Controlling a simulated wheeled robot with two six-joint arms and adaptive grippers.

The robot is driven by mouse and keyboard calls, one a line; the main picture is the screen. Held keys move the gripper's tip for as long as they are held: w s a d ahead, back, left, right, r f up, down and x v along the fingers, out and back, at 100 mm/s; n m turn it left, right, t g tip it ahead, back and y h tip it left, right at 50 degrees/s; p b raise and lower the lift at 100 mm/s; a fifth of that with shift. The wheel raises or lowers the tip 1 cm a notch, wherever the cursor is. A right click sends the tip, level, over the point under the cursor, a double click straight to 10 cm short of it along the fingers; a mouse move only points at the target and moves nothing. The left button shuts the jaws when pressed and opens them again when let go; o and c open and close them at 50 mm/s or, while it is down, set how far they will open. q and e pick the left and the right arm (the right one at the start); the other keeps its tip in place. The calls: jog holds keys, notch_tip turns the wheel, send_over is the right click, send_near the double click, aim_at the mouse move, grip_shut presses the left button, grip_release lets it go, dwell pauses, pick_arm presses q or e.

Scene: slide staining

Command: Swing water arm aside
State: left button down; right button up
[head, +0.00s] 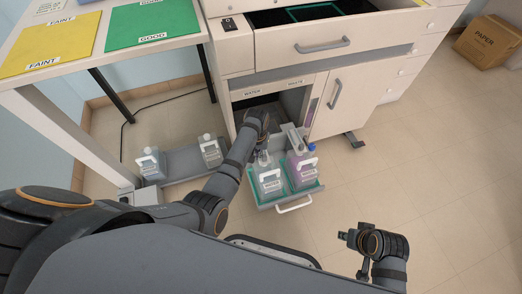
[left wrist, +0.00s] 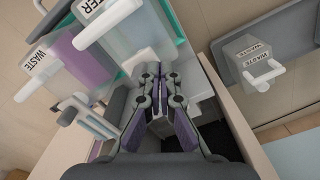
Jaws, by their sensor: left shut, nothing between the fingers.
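A pulled-out tray (head: 283,198) in front of the cabinet's lower bay holds a clear water bottle (head: 268,183) and a purple-tinted waste bottle (head: 303,172). A grey swing arm (head: 293,138) reaches out over the waste bottle side. The water arm is largely hidden behind my left gripper, and I cannot tell its exact position. My left gripper (head: 262,150) points down just behind the water bottle. In the left wrist view its fingers (left wrist: 162,78) are shut with nothing between them, close to the water bottle (left wrist: 130,40). My right gripper (head: 348,237) hangs apart over the floor at lower right.
A grey floor tray (head: 182,162) with two more bottles stands left of the cabinet (head: 340,70). A table with yellow (head: 50,45) and green (head: 150,22) mats is at upper left. A paper box (head: 487,42) is far right.

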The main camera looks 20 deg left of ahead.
pick_arm(q)
jog(key=shift+f, duration=0.1)
dwell(0.3)
jog(key=shift+f+b, duration=0.65)
jog(key=shift+f, duration=0.9)
jog(key=shift+s, duration=0.1)
jog(key=shift+f, duration=0.1)
jog(key=shift+d, duration=0.1)
